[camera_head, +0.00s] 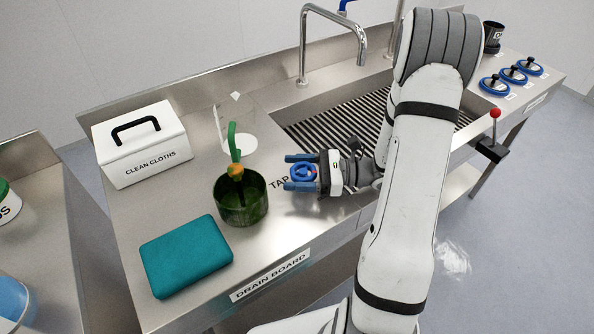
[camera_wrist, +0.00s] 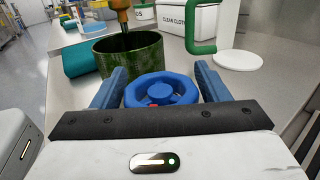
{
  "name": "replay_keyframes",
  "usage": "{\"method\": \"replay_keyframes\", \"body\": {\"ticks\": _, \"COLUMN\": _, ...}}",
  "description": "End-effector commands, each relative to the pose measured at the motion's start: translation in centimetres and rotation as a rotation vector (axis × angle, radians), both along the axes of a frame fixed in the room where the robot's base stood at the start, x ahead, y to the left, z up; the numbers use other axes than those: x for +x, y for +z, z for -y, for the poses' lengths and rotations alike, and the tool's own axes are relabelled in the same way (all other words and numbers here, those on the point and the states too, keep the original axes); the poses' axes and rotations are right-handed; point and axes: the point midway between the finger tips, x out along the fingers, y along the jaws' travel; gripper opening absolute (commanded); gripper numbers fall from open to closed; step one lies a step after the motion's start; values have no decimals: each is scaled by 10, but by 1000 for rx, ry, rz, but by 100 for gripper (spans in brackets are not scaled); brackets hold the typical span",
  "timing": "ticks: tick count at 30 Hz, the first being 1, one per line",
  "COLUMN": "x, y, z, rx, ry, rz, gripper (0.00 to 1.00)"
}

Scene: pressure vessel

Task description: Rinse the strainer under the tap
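The tap spout (camera_head: 335,20) is a bent metal pipe over the sink. A blue handwheel (camera_head: 303,173) with a red mark sits beside the TAP label. My gripper (camera_head: 300,172) is open, its two blue fingers on either side of the wheel. In the wrist view the wheel (camera_wrist: 161,90) lies between the fingers with small gaps.
The slatted sink (camera_head: 335,120) is behind my gripper, partly hidden by my arm. Several blue-rimmed lidded items (camera_head: 513,75) and a red-knobbed lever (camera_head: 495,114) are at right.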

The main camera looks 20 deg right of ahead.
Motion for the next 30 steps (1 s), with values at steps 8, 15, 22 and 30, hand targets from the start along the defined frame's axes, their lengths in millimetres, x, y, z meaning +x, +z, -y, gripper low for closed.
{"method": "replay_keyframes", "body": {"ticks": 8, "x": 0, "y": 0, "z": 1, "rx": 0, "ry": -1, "rz": 0, "gripper": 45}}
{"method": "replay_keyframes", "body": {"ticks": 15, "x": 0, "y": 0, "z": 1, "rx": 0, "ry": 14, "rz": 0, "gripper": 34}}
{"method": "replay_keyframes", "body": {"ticks": 22, "x": -2, "y": 2, "z": 0, "rx": 1, "ry": 203, "rz": 0, "gripper": 34}}
{"method": "replay_keyframes", "body": {"ticks": 30, "x": -5, "y": 0, "z": 1, "rx": 1, "ry": 299, "rz": 0, "gripper": 34}}
